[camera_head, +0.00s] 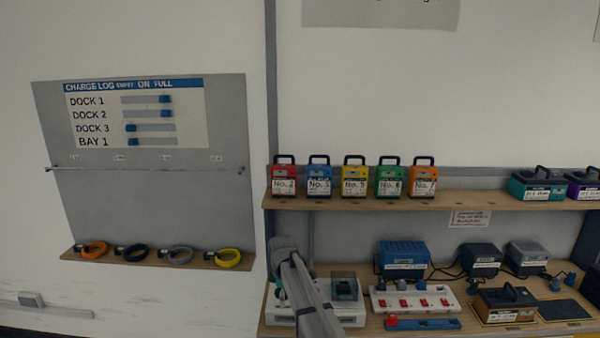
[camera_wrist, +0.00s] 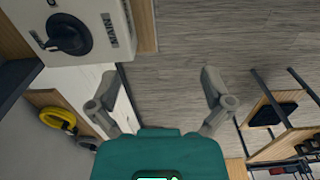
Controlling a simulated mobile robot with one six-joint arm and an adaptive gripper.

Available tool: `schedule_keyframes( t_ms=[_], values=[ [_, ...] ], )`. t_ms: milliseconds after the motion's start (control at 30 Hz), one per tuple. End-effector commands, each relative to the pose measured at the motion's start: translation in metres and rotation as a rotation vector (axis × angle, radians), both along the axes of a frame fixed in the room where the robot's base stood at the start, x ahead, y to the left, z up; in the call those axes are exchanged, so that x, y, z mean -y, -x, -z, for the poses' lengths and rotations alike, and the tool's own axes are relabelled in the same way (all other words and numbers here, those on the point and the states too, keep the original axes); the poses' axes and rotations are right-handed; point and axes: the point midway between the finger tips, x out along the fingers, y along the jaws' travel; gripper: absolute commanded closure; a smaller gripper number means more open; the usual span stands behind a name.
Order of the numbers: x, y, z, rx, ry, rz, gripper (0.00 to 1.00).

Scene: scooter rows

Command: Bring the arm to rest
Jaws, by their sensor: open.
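My gripper (camera_wrist: 158,76) shows in the wrist view with its two grey fingers spread wide apart. The space between the fingertips is empty, with grey plank floor beyond. A teal casing with a lit green display fills the bottom centre of the wrist view; I cannot tell whether it is part of me. In the head view my grey arm (camera_head: 308,295) rises from the bottom edge in front of the left end of the workbench. My gripper cannot be made out clearly there.
A MAIN switch box (camera_wrist: 88,30) is close at upper left in the wrist view. The bench (camera_head: 373,326) holds a switched power strip (camera_head: 420,300) and chargers. Above it, a shelf (camera_head: 465,198) carries several numbered batteries. A charge log board (camera_head: 148,200) hangs left, above coiled cables.

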Motion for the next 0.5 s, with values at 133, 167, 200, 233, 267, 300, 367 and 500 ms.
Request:
schedule_keyframes(
  t_ms=[133, 167, 200, 233, 267, 300, 367, 500],
  values=[
    [0.015, 0.011, 0.006, 0.0, 0.0, 0.065, 0.0],
    [0.018, 0.013, 0.007, 0.0, 0.0, 0.08, 0.0],
    [0.021, 0.016, 0.008, 0.0, 0.0, 0.099, 0.0],
    [0.024, 0.018, 0.009, 0.0, 0.0, 0.113, 0.0],
    [0.028, 0.022, 0.011, 0.0, 0.0, 0.135, 0.0],
    [0.033, 0.026, 0.013, 0.0, 0.0, 0.161, 0.0],
    [0.042, 0.033, 0.016, 0.0, 0.0, 0.205, 0.0],
    [0.064, 0.053, 0.025, 0.0, 0.0, 0.328, 0.0]
  ],
)
